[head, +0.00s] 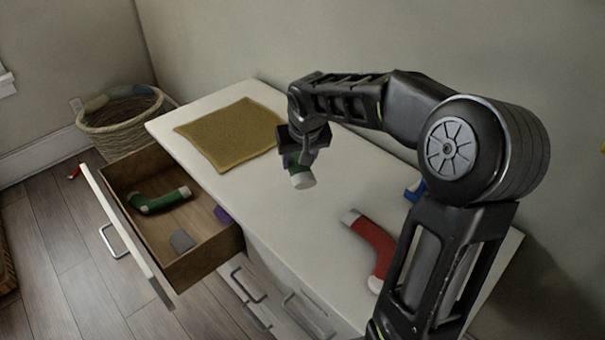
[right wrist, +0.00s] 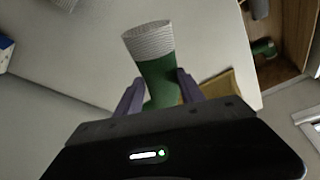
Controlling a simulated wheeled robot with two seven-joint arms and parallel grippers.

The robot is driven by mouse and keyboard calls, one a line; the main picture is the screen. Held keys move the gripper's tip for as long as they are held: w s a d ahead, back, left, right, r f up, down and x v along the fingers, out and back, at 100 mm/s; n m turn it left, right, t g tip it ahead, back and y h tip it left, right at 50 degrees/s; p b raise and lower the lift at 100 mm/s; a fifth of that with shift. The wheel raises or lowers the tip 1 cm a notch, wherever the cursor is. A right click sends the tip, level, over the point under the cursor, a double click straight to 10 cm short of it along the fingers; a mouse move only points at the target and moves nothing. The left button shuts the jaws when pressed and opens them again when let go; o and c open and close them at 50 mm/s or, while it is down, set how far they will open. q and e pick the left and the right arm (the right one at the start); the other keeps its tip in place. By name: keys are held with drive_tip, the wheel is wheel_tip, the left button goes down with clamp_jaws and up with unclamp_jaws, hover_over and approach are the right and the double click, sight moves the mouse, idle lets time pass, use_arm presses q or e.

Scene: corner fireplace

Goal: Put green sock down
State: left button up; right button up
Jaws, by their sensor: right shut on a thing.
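My right gripper (head: 298,158) is shut on a green sock (head: 301,176) with a pale cuff, over the white cabinet top near the mustard cloth. In the right wrist view the same green sock (right wrist: 158,75) sits between the two purple fingers (right wrist: 157,90), its ribbed cuff pointing away. I cannot tell whether the sock touches the top. A second green sock (head: 160,200) lies in the open drawer (head: 205,262); part of it also shows in the right wrist view (right wrist: 264,48). My left gripper is not in view.
A mustard cloth (head: 228,133) lies on the white cabinet top (head: 262,205). A red sock (head: 375,246) lies right of the held sock, beside my arm. Grey (head: 182,241) and purple (head: 222,215) items lie in the drawer. A wicker basket (head: 122,126) stands behind at left.

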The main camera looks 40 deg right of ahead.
hover_over(298, 193)
drive_tip(key=s, duration=0.1)
drive_tip(key=f, duration=0.6)
drive_tip(key=shift+s+a, duration=0.15)
drive_tip(key=shift+a, duration=0.2)
drive_tip(key=shift+f, duration=1.85)
drive_tip(key=o, duration=0.8)
drive_tip(key=shift+f, duration=0.15)
drive_tip(key=o, duration=0.5)
